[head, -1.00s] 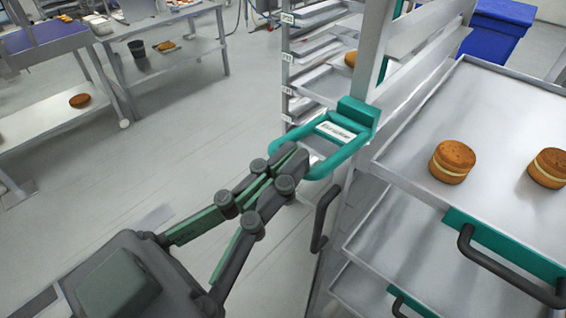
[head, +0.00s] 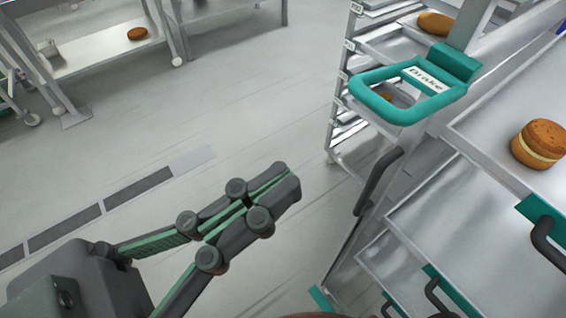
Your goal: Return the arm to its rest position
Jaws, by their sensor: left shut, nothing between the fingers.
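My left gripper (head: 283,183) reaches in from the lower left. Its fingers are shut with nothing between them, over the open floor. It is apart from the green brake handle (head: 382,112), a loop with a white "Brake" label on the rack post, up and to the right of it. My right gripper is not in view.
At the right stands a rack with metal trays (head: 442,228) and black handles (head: 377,180). A filled round cake (head: 539,144) sits on the top tray. A second tray rack (head: 345,112) stands behind. A table (head: 100,50) is at the upper left. The floor (head: 240,100) between is clear.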

